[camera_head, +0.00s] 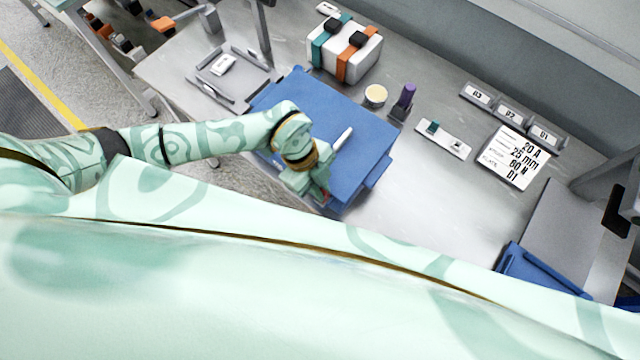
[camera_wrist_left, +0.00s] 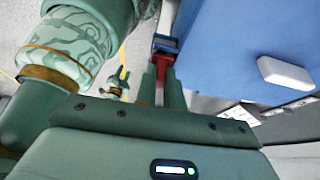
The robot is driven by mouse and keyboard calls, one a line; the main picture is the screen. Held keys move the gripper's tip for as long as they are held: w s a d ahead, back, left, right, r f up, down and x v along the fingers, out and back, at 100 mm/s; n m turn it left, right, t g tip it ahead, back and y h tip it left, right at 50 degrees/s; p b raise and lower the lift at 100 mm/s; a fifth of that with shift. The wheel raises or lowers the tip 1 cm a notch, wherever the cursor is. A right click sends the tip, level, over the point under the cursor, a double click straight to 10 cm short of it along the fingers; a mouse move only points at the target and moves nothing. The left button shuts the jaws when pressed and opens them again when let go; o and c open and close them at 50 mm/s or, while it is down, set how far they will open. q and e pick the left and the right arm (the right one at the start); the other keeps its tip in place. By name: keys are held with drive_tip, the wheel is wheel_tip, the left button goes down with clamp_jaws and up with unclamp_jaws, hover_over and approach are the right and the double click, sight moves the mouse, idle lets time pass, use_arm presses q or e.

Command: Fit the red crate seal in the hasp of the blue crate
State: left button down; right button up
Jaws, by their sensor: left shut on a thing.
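The blue crate (camera_head: 355,140) lies on the grey bench in the head view, with a white handle-like bar (camera_head: 342,139) on its lid. Its blue side fills the upper right of the left wrist view (camera_wrist_left: 230,50). My left gripper (camera_head: 318,194) is at the crate's near edge. In the left wrist view its fingers (camera_wrist_left: 161,76) are shut on the red seal (camera_wrist_left: 163,59). The seal's far end is at the crate's hasp (camera_wrist_left: 166,43); I cannot tell whether it is through it. My right gripper is not in view.
Behind the crate are a white case (camera_head: 345,52) with teal and orange straps, a round tub (camera_head: 375,95) and a purple object (camera_head: 407,94). A label card (camera_head: 511,158) and small bins (camera_head: 511,113) are to the right. A grey tray (camera_head: 232,75) is to the left.

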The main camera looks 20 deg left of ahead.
use_arm(q)
drive_tip(key=shift+f, duration=0.65)
drive_tip(key=c, duration=1.4)
unclamp_jaws()
drive_tip(key=shift+c, duration=0.2)
drive_tip(key=shift+r, duration=0.1)
drive_tip(key=v, duration=1.6)
drive_tip(key=shift+r, duration=0.15)
